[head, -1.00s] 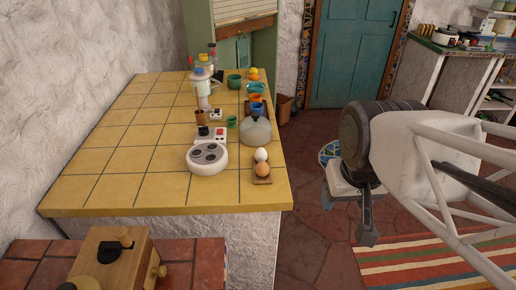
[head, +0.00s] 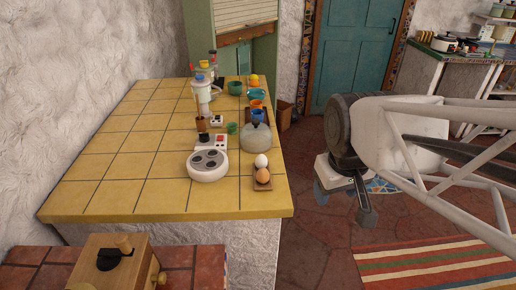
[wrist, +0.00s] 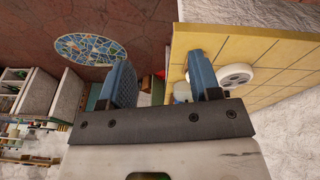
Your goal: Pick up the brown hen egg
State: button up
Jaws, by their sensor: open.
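The brown hen egg (head: 263,176) sits at the near end of a small brown holder (head: 262,187), close to the right edge of the yellow tiled counter. A white egg (head: 261,161) sits right behind it in the same holder. My gripper (head: 366,206) is off the counter to the right of the eggs, with empty space between. In the wrist view my gripper (wrist: 161,78) has its two blue-grey fingers wide apart with nothing held between them. I cannot make out the brown egg in the wrist view.
On the yellow counter (head: 90,196), a white round appliance with dark discs (head: 208,165) stands left of the eggs. A glass kettle-like vessel (head: 256,140) stands just behind them. Cups and bowls line the right edge farther back. The counter's front left is clear.

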jog(key=w+a+f+n+g, duration=0.1)
jog(key=w+a+f+n, duration=0.15)
jog(key=w+n, duration=0.35)
jog(key=w+a+f+n, duration=0.1)
jog(key=w+a+n, duration=0.25)
jog(key=w, duration=0.55)
jog(key=n+g+h, duration=0.1)
jog(key=n, duration=0.7)
send_over(262, 169)
jog(key=f, duration=0.8)
jog(key=shift+s+a, duration=0.1)
jog(key=shift+a, duration=0.3)
jog(key=shift+f, duration=0.15)
jog(key=shift+d+f, duration=0.15)
jog(key=shift+f, duration=1.05)
jog(key=shift+f, duration=0.1)
jog(key=shift+d+f, duration=0.2)
jog(key=shift+f, duration=1.05)
jog(key=shift+d+f, duration=0.2)
jog(key=shift+f, duration=1)
jog(key=shift+c, duration=0.4)
